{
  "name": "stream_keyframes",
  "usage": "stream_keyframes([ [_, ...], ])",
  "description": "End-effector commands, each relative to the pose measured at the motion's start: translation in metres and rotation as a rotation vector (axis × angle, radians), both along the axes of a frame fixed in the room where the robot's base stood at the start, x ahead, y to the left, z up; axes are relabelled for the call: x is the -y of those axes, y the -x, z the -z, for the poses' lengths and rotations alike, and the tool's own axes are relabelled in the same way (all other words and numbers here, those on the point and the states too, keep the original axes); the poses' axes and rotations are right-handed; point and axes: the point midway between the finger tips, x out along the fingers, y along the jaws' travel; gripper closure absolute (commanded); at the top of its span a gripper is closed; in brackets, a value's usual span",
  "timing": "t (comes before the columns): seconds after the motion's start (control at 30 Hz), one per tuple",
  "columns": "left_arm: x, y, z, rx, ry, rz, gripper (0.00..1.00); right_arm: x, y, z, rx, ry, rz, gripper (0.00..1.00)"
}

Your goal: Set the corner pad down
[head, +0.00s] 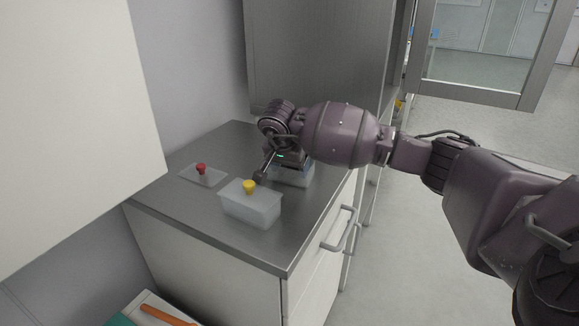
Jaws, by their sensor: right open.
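My right arm reaches in from the right over a metal-topped counter (212,224). My right gripper (268,172) is open above the counter, just behind a translucent box with a yellow knob (249,187) on top. A small dark piece shows at the fingertips; I cannot tell if it is the corner pad or part of the finger. No corner pad can be made out for certain. My left gripper is not in view.
A red knob (201,169) stands on a flat pale plate at the left. The yellow-knobbed box (252,208) is near the middle. Another translucent box (296,176) is partly hidden under my right wrist. The counter's front is clear. A tall metal cabinet (318,52) rises behind.

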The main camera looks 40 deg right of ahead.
Motion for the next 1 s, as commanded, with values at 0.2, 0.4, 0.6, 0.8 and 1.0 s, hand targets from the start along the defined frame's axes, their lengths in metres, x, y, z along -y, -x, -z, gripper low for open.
stream_keyframes([
  [0.2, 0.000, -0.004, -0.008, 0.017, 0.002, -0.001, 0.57, -0.005, 0.002, -0.023, 0.010, 0.001, -0.001, 0.28],
  [0.4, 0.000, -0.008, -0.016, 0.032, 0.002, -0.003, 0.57, -0.018, 0.009, -0.060, 0.012, 0.001, -0.001, 0.28],
  [0.6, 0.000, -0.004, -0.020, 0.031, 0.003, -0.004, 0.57, -0.031, 0.016, -0.092, 0.007, 0.001, 0.000, 0.28],
  [0.8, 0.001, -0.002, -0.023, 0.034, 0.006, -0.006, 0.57, -0.039, 0.020, -0.110, 0.004, 0.000, 0.000, 0.28],
  [1.0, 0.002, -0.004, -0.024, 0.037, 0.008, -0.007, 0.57, -0.041, 0.021, -0.114, 0.000, 0.000, 0.000, 0.28],
])
